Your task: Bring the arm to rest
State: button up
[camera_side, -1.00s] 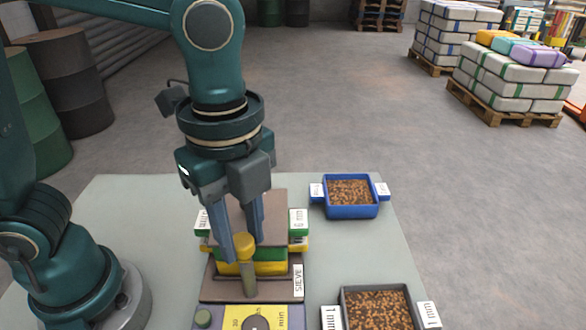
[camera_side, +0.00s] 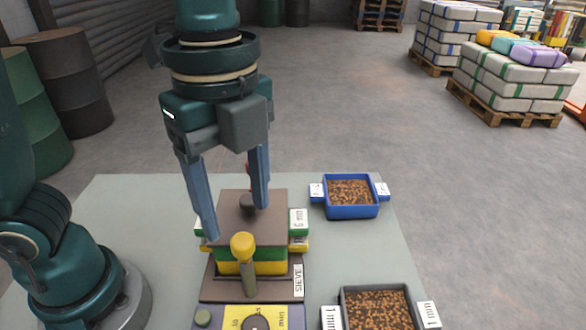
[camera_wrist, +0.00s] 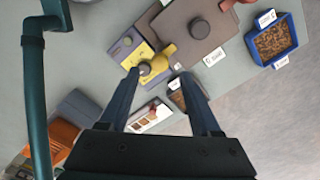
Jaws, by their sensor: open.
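My gripper (camera_side: 236,222) is open, its two blue-grey fingers spread apart above the sieve machine, with nothing between them. The sieve stack (camera_side: 264,263), green and yellow with a brown lid (camera_side: 272,212) and dark knob (camera_side: 247,203), sits on a brown base marked SIEVE (camera_side: 240,290). A yellow-topped lever (camera_side: 243,246) stands upright at its front. In the wrist view my gripper (camera_wrist: 158,75) also shows open, with the yellow dial panel (camera_wrist: 140,56) beyond the fingertips.
A blue tray of brown pellets (camera_side: 350,191) stands at the right of the table. A grey tray of pellets (camera_side: 378,308) is at the front right. Drums (camera_side: 75,85) and pallets of sacks (camera_side: 515,80) stand on the floor behind. The table's far right is bare.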

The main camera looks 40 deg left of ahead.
jog(key=shift+r, duration=0.1)
jog(key=shift+w+a+r, duration=0.1)
jog(key=shift+w+a, duration=0.05)
jog(key=s+a+f+n+t, duration=0.1)
jog(key=a+f+n+t, duration=0.1)
jog(key=a+n, duration=0.3)
jog(key=a+f+n+t, duration=0.2)
jog(key=a+n, duration=0.4)
jog(key=n, duration=0.7)
jog(key=shift+s+t, duration=0.4)
jog(key=shift+t, duration=0.4)
jog(key=shift+f, duration=0.1)
